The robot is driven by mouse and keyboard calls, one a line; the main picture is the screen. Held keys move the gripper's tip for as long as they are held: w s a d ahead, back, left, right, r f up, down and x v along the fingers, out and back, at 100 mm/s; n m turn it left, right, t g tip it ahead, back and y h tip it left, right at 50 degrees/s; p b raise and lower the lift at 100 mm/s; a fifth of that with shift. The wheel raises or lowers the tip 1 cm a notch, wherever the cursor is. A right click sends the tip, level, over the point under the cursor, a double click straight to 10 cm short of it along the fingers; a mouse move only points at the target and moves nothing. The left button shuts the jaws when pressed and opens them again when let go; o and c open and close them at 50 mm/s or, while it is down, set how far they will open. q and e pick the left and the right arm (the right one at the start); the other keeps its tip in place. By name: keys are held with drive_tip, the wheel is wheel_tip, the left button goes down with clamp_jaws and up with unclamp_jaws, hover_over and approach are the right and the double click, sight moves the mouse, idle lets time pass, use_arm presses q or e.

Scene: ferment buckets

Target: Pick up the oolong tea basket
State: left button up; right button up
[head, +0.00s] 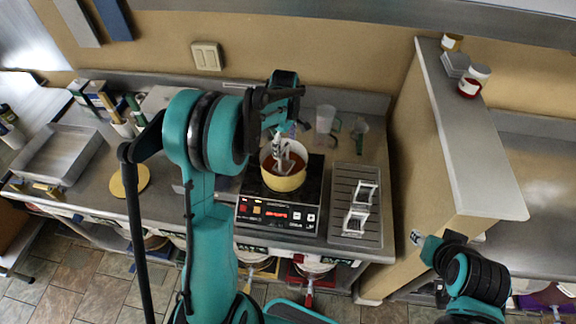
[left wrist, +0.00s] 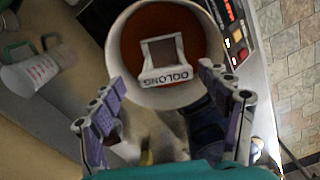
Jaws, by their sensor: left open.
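The oolong basket (left wrist: 164,62) is a small metal frame with a white label reading OOLONG. It sits in reddish-brown liquid inside a cream-yellow pot (head: 284,182), which also shows in the left wrist view (left wrist: 122,60). The pot stands on a black induction cooker (head: 270,218) with a lit red display. My left gripper (left wrist: 161,80) is open, its fingers apart on either side of the basket's labelled edge, not closed on it. In the head view the left gripper (head: 283,135) is above the pot and partly hides the basket. My right gripper (head: 432,250) is low at the right, its jaws unclear.
Two similar metal baskets (head: 364,194) (head: 355,221) sit on a slatted tray (head: 342,190) right of the cooker. Clear cups (head: 325,119) stand behind. A tan partition (head: 415,150) bounds the counter on the right. A round wooden board (head: 134,180) lies to the left.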

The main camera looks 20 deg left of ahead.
sight(284, 165)
use_arm(q)
drive_tip(key=f, duration=0.7)
drive_tip(key=shift+s+a+f, duration=0.2)
drive_tip(key=shift+s, duration=0.05)
clamp_jaws()
drive_tip(key=shift+r, duration=0.2)
